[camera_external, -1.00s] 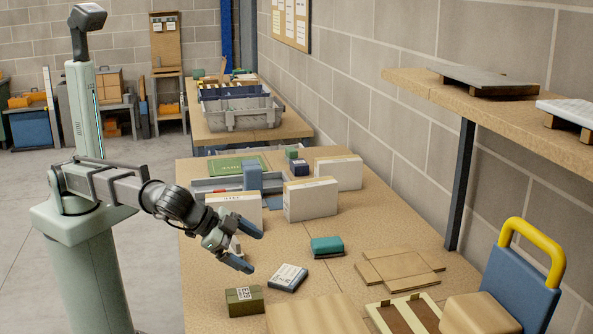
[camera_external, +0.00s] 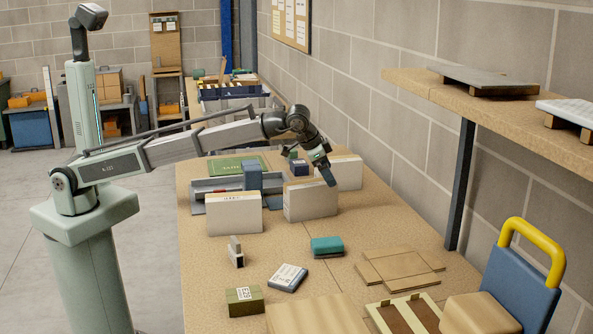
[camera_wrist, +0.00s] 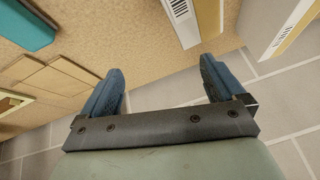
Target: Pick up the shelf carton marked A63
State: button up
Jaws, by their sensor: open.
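Three white shelf cartons with brown tops stand upright on the table: a left one (camera_external: 233,217), a middle one (camera_external: 305,203) and a rear right one (camera_external: 346,176). Their marks are too small to read, so I cannot tell which is A63. My gripper (camera_external: 326,172) is above the table by the middle and rear right cartons, partly hiding them. In the wrist view my gripper (camera_wrist: 161,66) is open with nothing between its blue fingers. Two cartons with barcode labels show beyond the fingertips, a nearer one (camera_wrist: 190,22) and one at the right (camera_wrist: 282,27).
A teal box (camera_external: 327,246), a white-labelled box (camera_external: 288,277), a green box (camera_external: 244,301) and a small grey object (camera_external: 236,252) lie in front. Flat cardboard (camera_external: 400,268) lies at right. A grey tray (camera_external: 207,186) sits behind the left carton. The block wall bounds the right side.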

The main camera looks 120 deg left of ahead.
jog(key=n+h, duration=0.1)
jog(key=n, duration=0.1)
send_near(336, 158)
jog(key=x, duration=0.8)
jog(key=shift+w, duration=0.1)
jog(key=shift+w+d+x, duration=0.15)
jog(key=shift+x, duration=1.2)
jog(key=shift+w+d+x, duration=0.1)
jog(key=shift+d+x, duration=0.05)
jog(key=shift+x, duration=1.2)
jog(key=shift+f, duration=0.25)
jog(key=c, duration=1.2)
jog(key=shift+c, duration=0.6)
jog(key=shift+r, duration=0.15)
